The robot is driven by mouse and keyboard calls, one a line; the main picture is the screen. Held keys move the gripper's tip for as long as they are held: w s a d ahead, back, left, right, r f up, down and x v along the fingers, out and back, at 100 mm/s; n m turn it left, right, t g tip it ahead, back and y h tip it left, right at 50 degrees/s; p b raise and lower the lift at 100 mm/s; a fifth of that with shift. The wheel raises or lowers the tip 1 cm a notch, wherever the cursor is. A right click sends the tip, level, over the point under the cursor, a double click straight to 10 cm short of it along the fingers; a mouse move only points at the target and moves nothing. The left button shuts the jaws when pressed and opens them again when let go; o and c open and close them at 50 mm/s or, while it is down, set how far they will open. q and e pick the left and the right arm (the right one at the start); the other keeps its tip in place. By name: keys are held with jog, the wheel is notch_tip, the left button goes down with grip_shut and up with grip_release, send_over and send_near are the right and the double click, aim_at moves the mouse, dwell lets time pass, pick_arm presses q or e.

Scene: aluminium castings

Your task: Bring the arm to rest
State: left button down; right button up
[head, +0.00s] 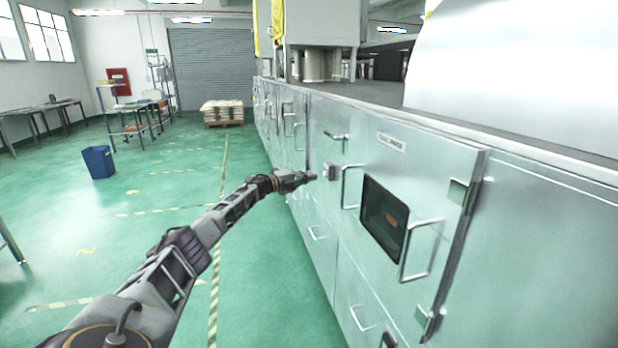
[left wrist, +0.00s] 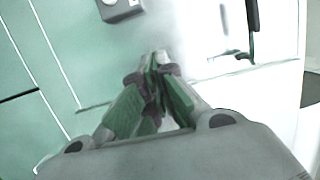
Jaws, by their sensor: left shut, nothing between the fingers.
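My left arm reaches from the lower left of the head view toward the long metal cabinet (head: 330,112). My left gripper (head: 311,176) is at the end of it, close in front of the cabinet face, beside a small latch (head: 331,172). I cannot tell whether it touches the cabinet. In the left wrist view the gripper's fingertips (left wrist: 158,62) are together, with nothing between them. A dark latch block (left wrist: 121,9) shows at the top of that view. My right gripper is not in view.
A cabinet door with a dark window (head: 383,217) and bar handles (head: 422,250) is right of the gripper. Green floor is free left of the cabinet. A blue bin (head: 98,162), a work table (head: 135,118) and a loaded pallet (head: 222,113) stand farther back.

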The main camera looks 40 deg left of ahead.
pick_arm(q)
jog(key=shift+a+r, duration=0.1)
jog(key=shift+a, duration=0.05)
dwell(0.4)
jog(key=shift+a, duration=0.15)
